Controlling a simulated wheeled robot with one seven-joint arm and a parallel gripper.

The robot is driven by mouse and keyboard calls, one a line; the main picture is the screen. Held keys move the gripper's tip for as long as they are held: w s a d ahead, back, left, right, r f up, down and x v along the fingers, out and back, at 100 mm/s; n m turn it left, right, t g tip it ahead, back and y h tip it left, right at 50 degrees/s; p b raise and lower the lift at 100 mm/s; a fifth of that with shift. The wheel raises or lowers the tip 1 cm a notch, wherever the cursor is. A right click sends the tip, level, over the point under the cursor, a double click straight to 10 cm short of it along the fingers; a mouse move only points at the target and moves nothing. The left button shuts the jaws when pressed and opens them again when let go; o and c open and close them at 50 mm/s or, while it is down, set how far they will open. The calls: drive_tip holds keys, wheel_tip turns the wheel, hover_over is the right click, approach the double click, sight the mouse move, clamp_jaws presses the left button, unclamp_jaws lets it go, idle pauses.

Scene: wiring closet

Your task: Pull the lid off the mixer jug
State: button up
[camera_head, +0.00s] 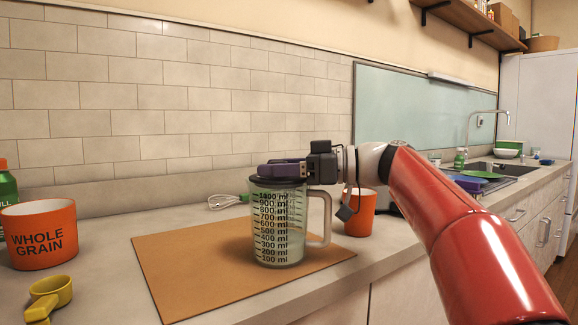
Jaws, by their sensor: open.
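The mixer jug (281,232) is clear, with black millilitre markings, and stands upright on an orange-brown board. Its pale handle (326,222) points right. A dark lid (257,181) sits on top of the jug. My gripper (272,168) reaches in from the right, lying level over the lid. Its dark purple fingers are open at the top of the lid. Whether they touch it, and any knob between them, cannot be told because the fingers cover the middle of the lid.
An orange cup (357,215) stands close right of the jug, below my wrist. A whisk (225,201) lies behind left. The board (185,265) is bare left of the jug. An orange "WHOLE GRAIN" tub (38,236) and yellow scoop (50,294) stand far left. A tiled wall is behind.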

drive_tip(key=c, duration=1)
drive_tip(key=shift+r+p, duration=0.4)
drive_tip(key=shift+r, duration=0.3)
drive_tip(key=shift+r+p, duration=0.5)
drive_tip(key=shift+r, duration=0.75)
drive_tip(key=shift+f, duration=0.1)
drive_tip(key=shift+f+b, duration=1.9)
drive_tip(key=shift+b, duration=0.25)
